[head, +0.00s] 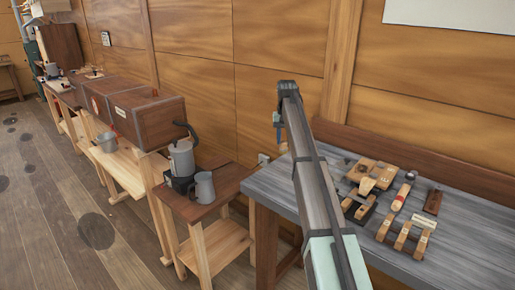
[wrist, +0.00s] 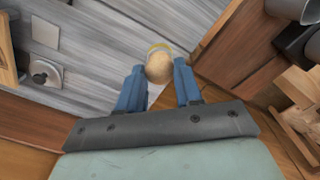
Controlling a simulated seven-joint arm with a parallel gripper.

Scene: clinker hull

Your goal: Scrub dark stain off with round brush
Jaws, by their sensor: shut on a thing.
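My gripper (wrist: 159,72) has blue fingers, shut on a rounded light-wood piece with a yellow band, which looks like the round brush (wrist: 158,67). Its bristles are hidden. In the head view my gripper (head: 277,122) is small, at the far end of my raised arm, near the left edge of the grey workbench (head: 262,186); the brush is not clear there. Dark round patches show on the plank floor at left, the largest being a dark patch (head: 97,231). I cannot tell which one is the task's stain.
Wooden planes (head: 372,175), clamps (head: 412,235) and other hand tools lie on the workbench. Brown chests (head: 150,115) line the wall. The floor at left is open.

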